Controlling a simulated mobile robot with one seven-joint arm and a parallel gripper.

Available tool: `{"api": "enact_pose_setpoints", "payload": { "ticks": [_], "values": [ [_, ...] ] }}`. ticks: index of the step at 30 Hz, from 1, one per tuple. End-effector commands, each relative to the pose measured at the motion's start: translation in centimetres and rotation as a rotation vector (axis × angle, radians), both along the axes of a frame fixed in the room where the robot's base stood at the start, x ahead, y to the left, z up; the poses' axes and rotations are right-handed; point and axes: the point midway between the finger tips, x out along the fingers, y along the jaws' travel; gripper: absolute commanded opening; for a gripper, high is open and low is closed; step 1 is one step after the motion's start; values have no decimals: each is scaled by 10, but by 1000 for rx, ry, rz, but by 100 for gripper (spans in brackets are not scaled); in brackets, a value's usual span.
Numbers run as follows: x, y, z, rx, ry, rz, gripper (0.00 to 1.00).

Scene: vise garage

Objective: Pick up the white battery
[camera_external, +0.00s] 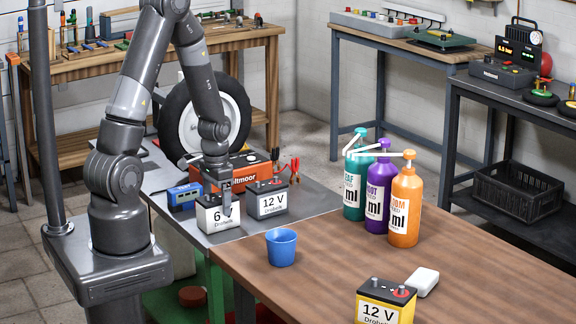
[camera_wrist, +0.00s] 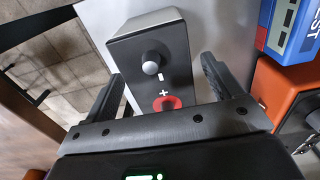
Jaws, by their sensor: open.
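A white battery (camera_external: 216,218) with a black top and a label starting with "6" stands upright on the grey part of the bench. In the wrist view the battery's top (camera_wrist: 150,45) shows a grey post, a plus mark and a red ring. My gripper (camera_wrist: 163,72) is open there, one finger on each side of the battery. Gaps show beside both fingers; contact is not visible.
A blue box (camera_external: 184,196) is close on the left, and an orange unit (camera_external: 238,170) stands behind. A blue cup (camera_external: 281,250), several bottles (camera_external: 405,208) and a yellow 12 V battery (camera_external: 384,303) stand on the wooden top. Wood between cup and bottles is clear.

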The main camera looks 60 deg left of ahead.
Motion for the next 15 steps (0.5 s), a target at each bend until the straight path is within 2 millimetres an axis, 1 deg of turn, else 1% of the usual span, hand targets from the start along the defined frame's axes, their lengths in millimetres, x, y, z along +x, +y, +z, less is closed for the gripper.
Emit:
{"api": "enact_pose_setpoints", "payload": {
  "ticks": [3,6,15],
  "values": [
    [0,0,-14,-1,3,0,85],
    [0,0,-21,0,1,0,85],
    [0,0,-25,1,-1,0,85]
  ]
}}
